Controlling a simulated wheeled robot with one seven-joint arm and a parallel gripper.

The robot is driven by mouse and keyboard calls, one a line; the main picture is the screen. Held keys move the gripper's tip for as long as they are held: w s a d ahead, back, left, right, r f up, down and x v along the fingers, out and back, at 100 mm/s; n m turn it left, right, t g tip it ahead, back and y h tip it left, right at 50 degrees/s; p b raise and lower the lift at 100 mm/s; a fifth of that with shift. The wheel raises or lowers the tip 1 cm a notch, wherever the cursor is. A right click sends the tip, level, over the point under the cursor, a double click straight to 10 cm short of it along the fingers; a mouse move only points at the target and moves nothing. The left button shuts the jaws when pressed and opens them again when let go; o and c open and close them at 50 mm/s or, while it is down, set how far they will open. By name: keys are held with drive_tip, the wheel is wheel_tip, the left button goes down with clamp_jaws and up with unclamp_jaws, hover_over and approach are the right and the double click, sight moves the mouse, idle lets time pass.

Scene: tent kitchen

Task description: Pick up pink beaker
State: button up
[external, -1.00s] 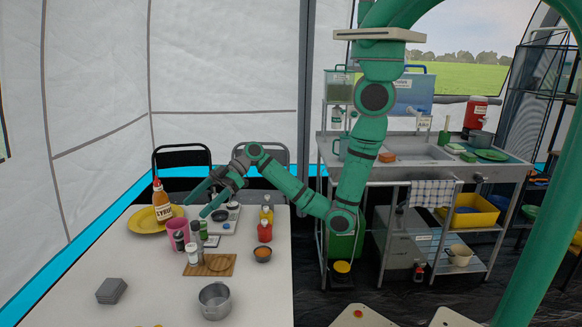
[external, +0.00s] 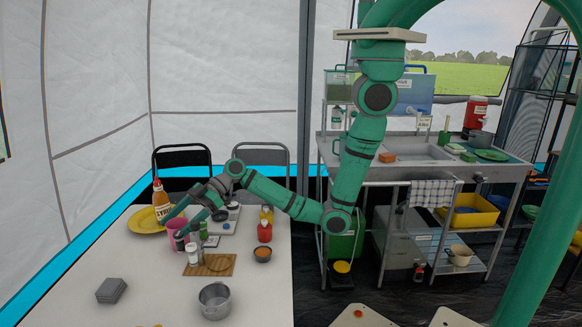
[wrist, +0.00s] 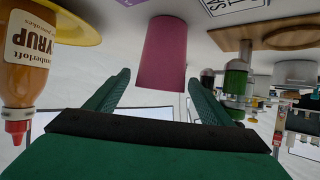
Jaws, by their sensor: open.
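The pink beaker (external: 173,240) stands on the white table, left of several small jars. My gripper (external: 170,225) is open beside and above it, and its fingers and wrist partly cover the beaker in the external view. In the wrist view the beaker (wrist: 170,45) appears inverted just beyond the spread fingertips of my gripper (wrist: 155,90), roughly centred between them. No contact with the beaker is visible.
A syrup bottle (external: 161,200) stands by a yellow plate (external: 143,221) behind the beaker. Small jars (external: 193,255) stand close on its right, near a wooden board (external: 219,266). A metal pot (external: 214,301) and a grey box (external: 111,290) are at the front. Table between them is clear.

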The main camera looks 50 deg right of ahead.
drive_tip(key=c, duration=1.1)
drive_tip(key=shift+r, duration=0.1)
